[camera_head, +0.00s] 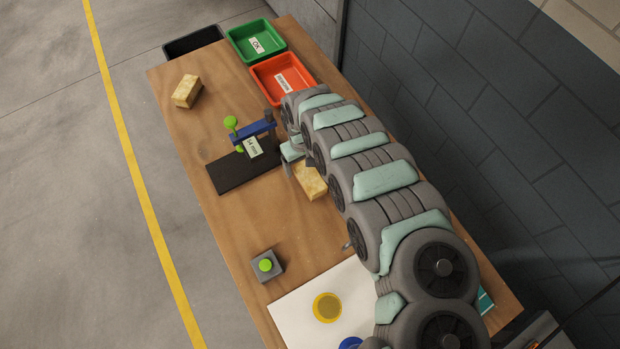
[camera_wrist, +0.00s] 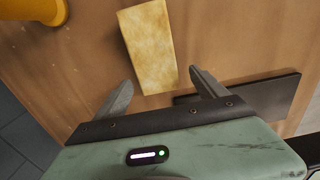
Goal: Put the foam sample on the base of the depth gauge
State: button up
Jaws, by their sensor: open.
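A yellow foam block (camera_head: 310,181) lies on the table just right of the depth gauge, partly hidden by my arm. In the wrist view the foam block (camera_wrist: 148,42) lies ahead of my gripper (camera_wrist: 161,78), its near end between the two spread fingertips. The fingers are apart and empty. In the head view my gripper (camera_head: 289,162) is beside the block's upper left side. The depth gauge has a blue arm (camera_head: 252,133), a green knob (camera_head: 231,122), a small display and a flat black base (camera_head: 230,174). The bare base (camera_wrist: 265,96) also shows at right in the wrist view.
A second foam block (camera_head: 187,91) lies near the table's far left. Green (camera_head: 241,38) and red (camera_head: 264,69) trays stand at the back. A grey box with green button (camera_head: 267,265) and a white sheet (camera_head: 300,308) are nearer. Bare table (camera_head: 300,235) lies between.

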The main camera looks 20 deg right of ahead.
aim_at(304, 165)
notch_tip(304, 165, down, 3)
jog(key=shift+r, duration=0.1)
jog(key=shift+d, duration=0.15)
jog(key=shift+c, duration=0.2)
jog(key=c, duration=1.6)
